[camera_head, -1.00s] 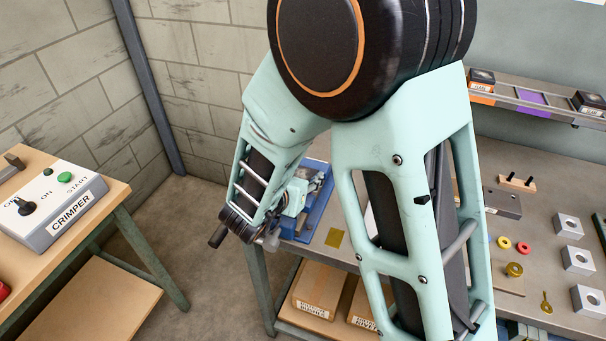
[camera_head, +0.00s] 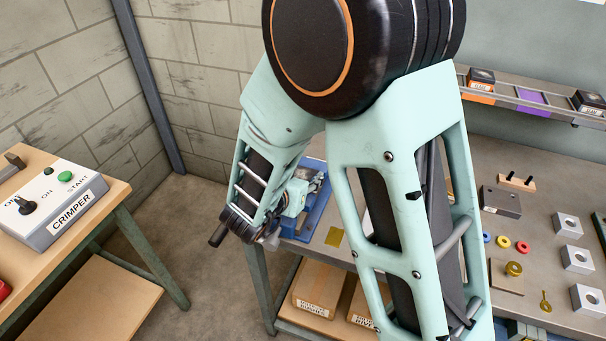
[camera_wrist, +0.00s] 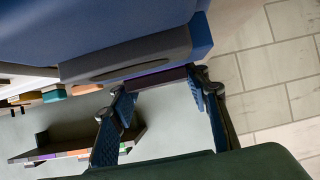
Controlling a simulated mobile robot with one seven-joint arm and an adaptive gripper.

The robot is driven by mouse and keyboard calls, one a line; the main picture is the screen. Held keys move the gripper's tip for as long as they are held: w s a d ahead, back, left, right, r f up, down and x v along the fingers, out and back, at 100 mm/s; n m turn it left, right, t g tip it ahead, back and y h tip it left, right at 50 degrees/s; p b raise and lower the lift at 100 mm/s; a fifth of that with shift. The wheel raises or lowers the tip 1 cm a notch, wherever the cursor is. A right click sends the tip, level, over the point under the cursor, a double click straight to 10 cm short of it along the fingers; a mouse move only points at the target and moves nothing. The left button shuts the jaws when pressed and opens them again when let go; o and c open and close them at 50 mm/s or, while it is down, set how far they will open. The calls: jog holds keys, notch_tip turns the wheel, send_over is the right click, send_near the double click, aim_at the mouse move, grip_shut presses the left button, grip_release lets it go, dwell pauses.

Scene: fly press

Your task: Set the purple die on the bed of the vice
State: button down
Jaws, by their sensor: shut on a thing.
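In the wrist view, my gripper (camera_wrist: 162,90) has its two fingers apart with the purple die (camera_wrist: 160,78) between their tips. The die shows only as a dark purple strip, right beside the grey jaw of the blue vice (camera_wrist: 130,35), which fills the top of that view. I cannot tell whether the die touches the bed. In the head view, the blue vice (camera_head: 318,212) stands at the left end of the bench, partly behind my arm. My fingers and the die are hidden there.
The bench (camera_head: 540,205) holds metal blocks, coloured rings and a brass part on the right. A shelf (camera_head: 510,90) above it carries small boxes and a purple patch. A crimper control box (camera_head: 55,205) stands on a wooden table at left. Open floor lies between.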

jog(key=c, duration=1.2)
grip_release()
jog(key=shift+r, duration=0.1)
jog(key=shift+o, duration=0.9)
jog(key=shift+s, duration=0.1)
jog(key=v, duration=1.1)
jog(key=shift+s+a+r, duration=0.1)
jog(key=shift+s+a, duration=0.05)
jog(key=shift+s, duration=0.25)
